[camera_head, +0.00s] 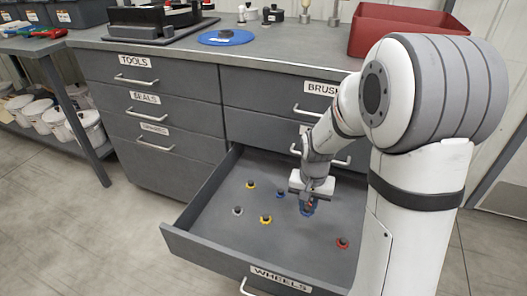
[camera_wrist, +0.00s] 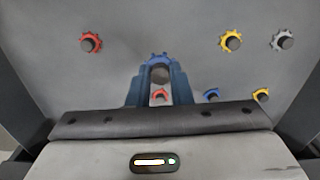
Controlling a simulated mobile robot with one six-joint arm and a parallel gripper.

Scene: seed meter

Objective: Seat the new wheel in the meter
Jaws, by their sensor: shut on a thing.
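My gripper (camera_head: 307,199) is down in the open drawer labelled WHEELS and is shut on a blue toothed wheel. In the wrist view the wheel (camera_wrist: 159,58) sits between my gripper's two blue fingers (camera_wrist: 160,76), with its grey hub partly showing. It also shows low in the drawer in the head view (camera_head: 307,211). I cannot tell whether it touches the drawer floor. A black device with red parts (camera_head: 163,17), possibly the meter, stands on a dark tray on the bench at the back left; its inside is not clear.
Other wheels lie apart in the drawer (camera_head: 205,188): red (camera_head: 342,243), yellow (camera_head: 265,219), yellow (camera_head: 250,184), grey (camera_head: 237,210) and blue (camera_head: 280,194).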

